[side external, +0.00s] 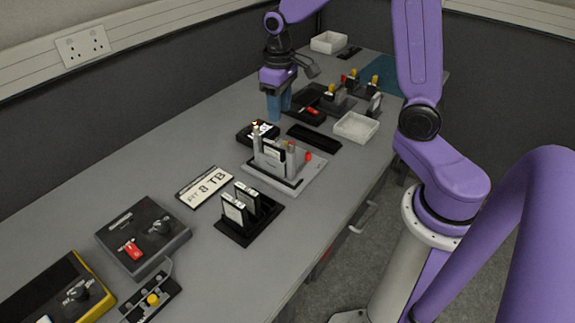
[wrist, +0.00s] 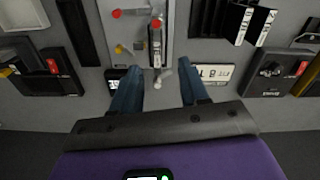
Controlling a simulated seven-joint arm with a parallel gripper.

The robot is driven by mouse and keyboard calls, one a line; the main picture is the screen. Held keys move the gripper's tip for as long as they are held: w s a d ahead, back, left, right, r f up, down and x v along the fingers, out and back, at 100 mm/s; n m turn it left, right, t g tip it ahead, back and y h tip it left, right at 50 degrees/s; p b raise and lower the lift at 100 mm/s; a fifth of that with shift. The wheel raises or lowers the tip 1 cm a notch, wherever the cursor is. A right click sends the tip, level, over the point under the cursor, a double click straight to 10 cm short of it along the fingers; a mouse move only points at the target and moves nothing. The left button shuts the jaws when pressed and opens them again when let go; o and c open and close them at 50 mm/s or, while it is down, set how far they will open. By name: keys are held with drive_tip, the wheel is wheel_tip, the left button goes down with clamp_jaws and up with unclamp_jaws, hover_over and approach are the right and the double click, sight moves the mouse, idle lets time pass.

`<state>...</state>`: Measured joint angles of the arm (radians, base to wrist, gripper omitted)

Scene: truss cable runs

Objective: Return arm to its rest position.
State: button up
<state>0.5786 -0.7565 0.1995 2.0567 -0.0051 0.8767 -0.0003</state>
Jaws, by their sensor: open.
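My purple arm carries my gripper (side external: 279,104), which hangs with its blue fingers pointing down above the back half of the grey bench (side external: 150,180). In the wrist view my gripper (wrist: 161,72) is open, with its two blue fingers spread apart. Nothing is held between them. A grey fixture (side external: 307,182) with upright posts and a dark-and-white card stands on the bench, nearer the camera than the fingers. In the wrist view the fixture (wrist: 139,30) lies ahead of the fingers, with one grey post end showing between them. The exact height of the fingertips above the bench cannot be told.
A black rack (side external: 240,233) with two cards, an 8 TB label plate (side external: 206,187) and a dark switch box (side external: 132,218) stand nearer the camera. A white tray (side external: 356,127), a black tray (side external: 314,138) and several small devices crowd the bench around the gripper. The wall runs behind.

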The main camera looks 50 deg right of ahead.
drive_tip(key=s+a+n, duration=0.2)
drive_tip(key=s+n, duration=0.1)
drive_tip(key=s, duration=0.5)
drive_tip(key=s+a+r+n, duration=0.1)
drive_tip(key=s+n, duration=0.3)
drive_tip(key=s, duration=0.5)
drive_tip(key=s+a+r+n, duration=0.1)
drive_tip(key=s+a+n, duration=0.2)
drive_tip(key=s, duration=0.5)
drive_tip(key=shift+s+a+n, duration=0.25)
drive_tip(key=shift+a+n, duration=0.05)
drive_tip(key=shift+a, duration=0.3)
